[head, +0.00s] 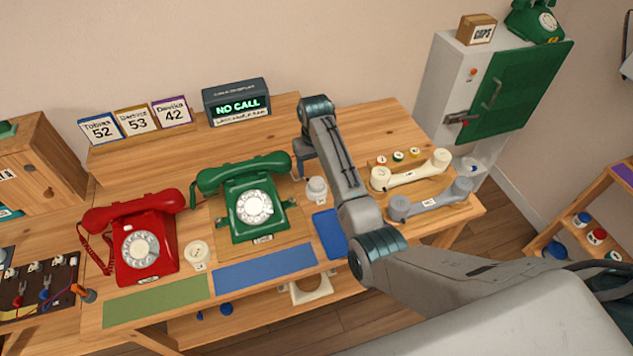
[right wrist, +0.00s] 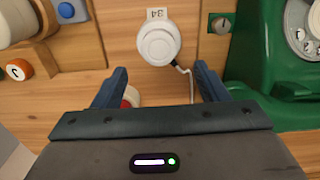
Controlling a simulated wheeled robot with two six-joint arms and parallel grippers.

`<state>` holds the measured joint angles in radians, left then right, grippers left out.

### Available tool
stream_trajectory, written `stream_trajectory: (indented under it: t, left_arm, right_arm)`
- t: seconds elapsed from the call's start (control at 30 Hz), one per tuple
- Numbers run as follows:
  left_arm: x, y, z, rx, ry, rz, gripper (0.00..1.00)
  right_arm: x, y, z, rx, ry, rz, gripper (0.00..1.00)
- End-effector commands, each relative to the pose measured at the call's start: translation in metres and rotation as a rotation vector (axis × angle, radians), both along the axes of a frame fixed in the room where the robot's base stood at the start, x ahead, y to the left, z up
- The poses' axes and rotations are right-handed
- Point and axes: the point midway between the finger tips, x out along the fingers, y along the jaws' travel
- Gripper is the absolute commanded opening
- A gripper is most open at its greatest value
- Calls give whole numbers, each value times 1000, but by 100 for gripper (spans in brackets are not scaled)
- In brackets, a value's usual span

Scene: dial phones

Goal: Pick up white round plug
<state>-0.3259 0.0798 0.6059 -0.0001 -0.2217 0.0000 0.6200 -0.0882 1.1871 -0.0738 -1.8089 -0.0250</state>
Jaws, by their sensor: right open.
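A white round plug (head: 316,187) stands on the wooden desk, just right of the green phone (head: 255,200). In the right wrist view the plug (right wrist: 158,42) has a pale cord at its side and a small label marked 34 by it. My right gripper (head: 304,168) is behind the plug in the head view. In the right wrist view the open jaws (right wrist: 160,82) are empty, with the plug beyond the fingertips, roughly centred between them and apart from them. A second white round piece (head: 197,253) sits between the red phone (head: 143,240) and the green phone. My left gripper is not in view.
A cream handset (head: 411,170) and a grey handset (head: 430,199) lie right of my arm. Small coloured knobs (head: 398,156) sit behind them. A blue pad (head: 329,233) lies in front of the plug. A display reading NO CALL (head: 237,102) stands behind.

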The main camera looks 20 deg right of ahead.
Motion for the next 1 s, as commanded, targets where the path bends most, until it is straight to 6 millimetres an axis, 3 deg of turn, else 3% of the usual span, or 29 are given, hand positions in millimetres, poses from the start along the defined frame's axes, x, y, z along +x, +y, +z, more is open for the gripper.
stream_trajectory:
  t: [0.33,0.67,0.9,1.0]
  left_arm:
    - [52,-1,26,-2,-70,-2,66]
    - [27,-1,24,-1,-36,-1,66]
    - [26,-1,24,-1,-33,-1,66]
    - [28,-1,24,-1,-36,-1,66]
  right_arm:
    - [-7,-1,-42,0,3,0,67]
    - [-7,-1,-54,0,-1,0,67]
    - [-7,-1,-53,0,-1,0,24]
    - [-7,-1,-53,0,-1,0,23]
